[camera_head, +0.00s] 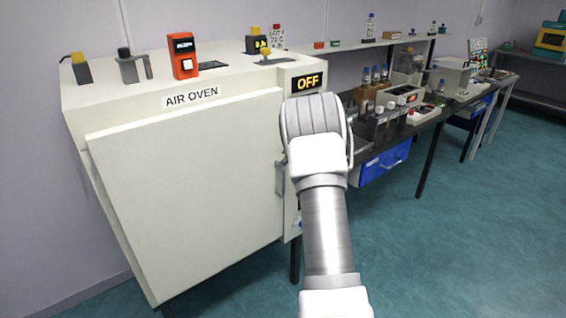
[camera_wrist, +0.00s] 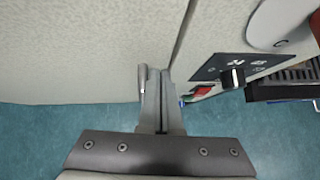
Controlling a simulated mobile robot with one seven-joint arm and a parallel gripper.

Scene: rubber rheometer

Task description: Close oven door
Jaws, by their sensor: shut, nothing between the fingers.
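The white air oven (camera_head: 215,92) stands at the left in the head view. Its broad door (camera_head: 190,190) lies against or nearly against the oven front. I cannot tell if it is fully closed. The door handle (camera_head: 280,178) is near the door's right edge, beside my arm. In the wrist view, the door (camera_wrist: 80,50) fills the upper left, with a narrow dark seam along its right edge. My gripper (camera_wrist: 161,75) is shut and empty beside the handle (camera_wrist: 143,80), by that seam. Contact is unclear. In the head view, my wrist hides the fingers.
The oven's display (camera_head: 308,83) reads OFF. A control panel with a knob (camera_wrist: 232,76) is right of the seam. Small devices, including an orange one (camera_head: 184,56), stand on the oven. A dark bench (camera_head: 420,125) with equipment and a blue drawer (camera_head: 385,162) is to the right. Floor is clear.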

